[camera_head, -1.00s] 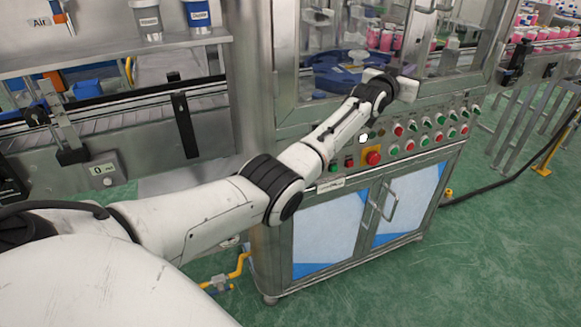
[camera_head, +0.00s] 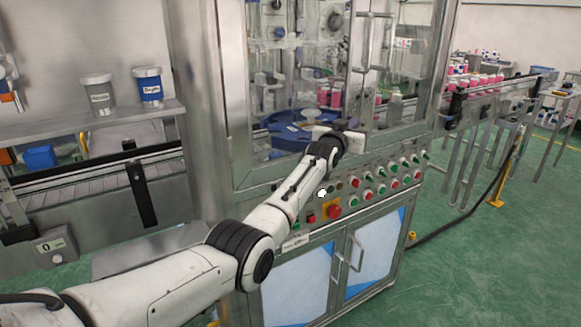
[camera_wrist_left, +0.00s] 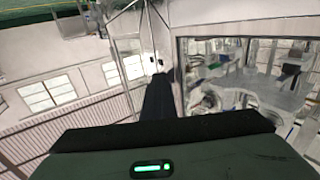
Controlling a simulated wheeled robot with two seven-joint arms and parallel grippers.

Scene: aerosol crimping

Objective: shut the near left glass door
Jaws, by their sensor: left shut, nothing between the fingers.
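The crimping machine's near left glass door (camera_head: 298,62) is in the upper middle of the head view, with the blue star wheel (camera_head: 290,128) showing through it. I cannot tell whether it is fully shut or slightly ajar. My left gripper (camera_head: 343,139) is shut and empty, low in front of the glass and just above the button panel. Contact with the door cannot be told. In the left wrist view the gripper (camera_wrist_left: 158,98) is a dark shape beside a framed glass pane (camera_wrist_left: 245,75). My right gripper is not in view.
Vertical door handles (camera_head: 365,42) stand near the middle of the glass front. The button panel (camera_head: 375,183) lies below the gripper, above the lower cabinet doors (camera_head: 300,285). A shelf with tubs (camera_head: 97,95) stands left. Open green floor (camera_head: 480,260) lies right.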

